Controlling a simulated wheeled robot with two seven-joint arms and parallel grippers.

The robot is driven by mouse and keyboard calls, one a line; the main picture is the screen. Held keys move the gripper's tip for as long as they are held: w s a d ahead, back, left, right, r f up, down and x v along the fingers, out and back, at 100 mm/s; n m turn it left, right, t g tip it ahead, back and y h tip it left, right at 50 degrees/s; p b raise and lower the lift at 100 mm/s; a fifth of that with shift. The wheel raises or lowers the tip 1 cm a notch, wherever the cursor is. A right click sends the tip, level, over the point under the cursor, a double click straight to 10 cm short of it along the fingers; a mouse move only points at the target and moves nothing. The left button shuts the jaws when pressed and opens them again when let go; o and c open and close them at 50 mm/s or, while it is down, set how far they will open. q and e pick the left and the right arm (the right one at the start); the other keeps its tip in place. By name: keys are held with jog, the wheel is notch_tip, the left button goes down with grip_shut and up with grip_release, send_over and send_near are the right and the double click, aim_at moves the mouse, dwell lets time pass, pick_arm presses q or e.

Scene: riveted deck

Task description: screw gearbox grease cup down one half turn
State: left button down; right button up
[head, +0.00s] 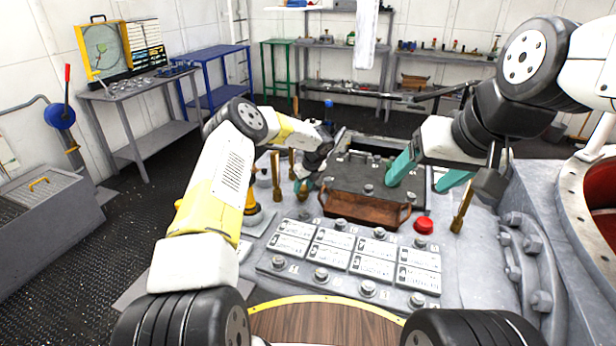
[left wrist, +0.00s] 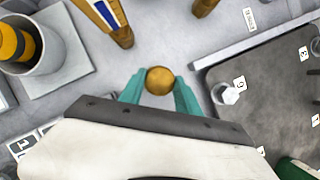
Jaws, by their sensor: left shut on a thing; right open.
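The grease cup (left wrist: 159,80) shows in the left wrist view as a round brass cap seen from above. My left gripper (left wrist: 158,92) has its two teal fingers shut on it, one on each side. In the head view my left gripper (head: 303,186) is low over the grey deck of the gearbox, left of the dark cover plate (head: 352,178); the cup is mostly hidden there. My right gripper (head: 428,174) is open and empty, its teal fingers wide apart above the right side of the cover plate.
A copper tray (head: 364,211) with handles lies at the cover's front edge. A red button (head: 424,225), a brass post (head: 462,210) and a label panel (head: 352,262) with several bolts are nearby. In the left wrist view, a yellow-and-black cylinder (left wrist: 12,42) stands in a grey socket.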

pick_arm(q)
jog(key=m+h, duration=0.1)
jog(key=m, duration=0.2)
jog(key=shift+a, duration=0.1)
jog(key=m+h, duration=0.1)
jog(key=m, duration=0.1)
jog(key=m+h, duration=0.1)
jog(key=m, duration=0.2)
jog(key=shift+a+t, duration=0.1)
jog(key=shift+t, duration=0.3)
jog(key=m+h, duration=0.1)
jog(key=m, duration=0.2)
jog(key=shift+a, duration=0.1)
jog(key=shift+m+g+h, duration=0.3)
jog(key=shift+m+h, duration=0.5)
jog(key=shift+m, duration=1.2)
jog(key=shift+a, duration=0.1)
jog(key=shift+r, duration=0.1)
jog(key=c, duration=0.9)
grip_release()
jog(key=shift+o, duration=0.2)
